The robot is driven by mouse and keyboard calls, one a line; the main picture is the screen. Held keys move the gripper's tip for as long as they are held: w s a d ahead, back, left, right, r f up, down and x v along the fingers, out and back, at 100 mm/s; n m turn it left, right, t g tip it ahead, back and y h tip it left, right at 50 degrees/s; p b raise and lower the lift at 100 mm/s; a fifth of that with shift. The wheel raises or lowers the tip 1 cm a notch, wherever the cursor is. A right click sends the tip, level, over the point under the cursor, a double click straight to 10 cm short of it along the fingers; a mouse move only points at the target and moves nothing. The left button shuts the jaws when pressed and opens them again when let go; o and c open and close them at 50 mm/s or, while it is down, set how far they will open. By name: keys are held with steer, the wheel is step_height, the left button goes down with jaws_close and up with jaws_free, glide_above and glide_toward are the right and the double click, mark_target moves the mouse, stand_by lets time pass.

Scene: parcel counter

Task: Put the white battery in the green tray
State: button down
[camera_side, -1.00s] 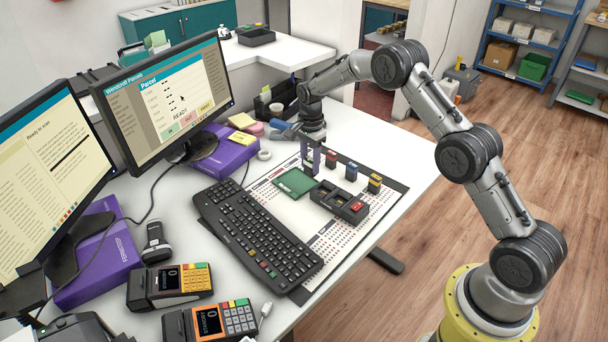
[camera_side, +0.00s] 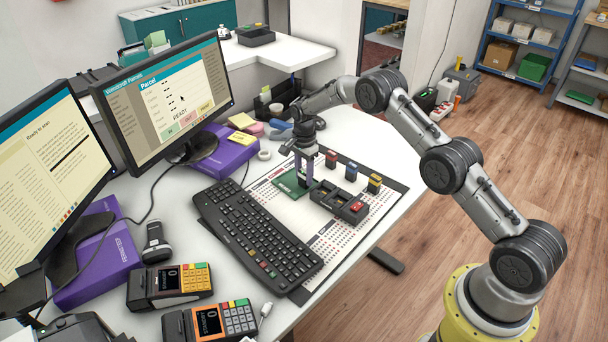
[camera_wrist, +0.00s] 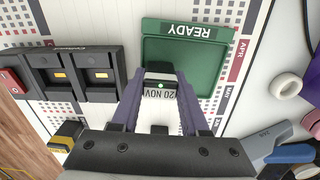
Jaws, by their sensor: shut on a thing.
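My gripper (camera_side: 304,182) has its purple fingers shut on the white battery (camera_wrist: 160,92), which shows a pale label reading "20 NOV" and a dark top in the wrist view. The green tray (camera_side: 287,183) lies on the printed mat beneath the fingers. It also shows in the wrist view (camera_wrist: 184,55), with a "READY" label at its far edge. The battery is at the near part of the tray. I cannot tell whether it touches the tray floor. The fingers hide its sides.
A black charger (camera_side: 325,191) with two bare slots and a red switch stands beside the tray. A red battery (camera_side: 331,158), a blue battery (camera_side: 351,171) and a yellow battery (camera_side: 374,183) stand behind it.

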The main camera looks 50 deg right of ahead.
steer(key=shift+f, duration=0.1)
steer(key=shift+c, duration=2)
jaws_free()
step_height(320, 180, up, 12)
steer(key=shift+r, duration=0.2)
step_height(320, 180, up, 13)
steer(key=n+t, duration=0.1)
steer(key=n, duration=0.3)
glide_above(304, 171)
steer(key=s+a, duration=0.4)
steer(key=s, duration=0.3)
steer(key=s+a+r+n+t, duration=0.25)
steer(key=s+r+n, duration=0.25)
steer(key=s+r, duration=0.55)
steer(key=s+a+f+n+t, duration=0.1)
steer(key=s+n, duration=0.3)
steer(key=s, duration=0.8)
steer(key=s+a+f+n+t, duration=0.1)
steer(key=s+a+f+n, duration=0.2)
steer(key=s, duration=0.9)
steer(key=shift+s+f+n, duration=0.15)
steer(key=shift+s+n, duration=0.25)
steer(key=shift+n, duration=0.8)
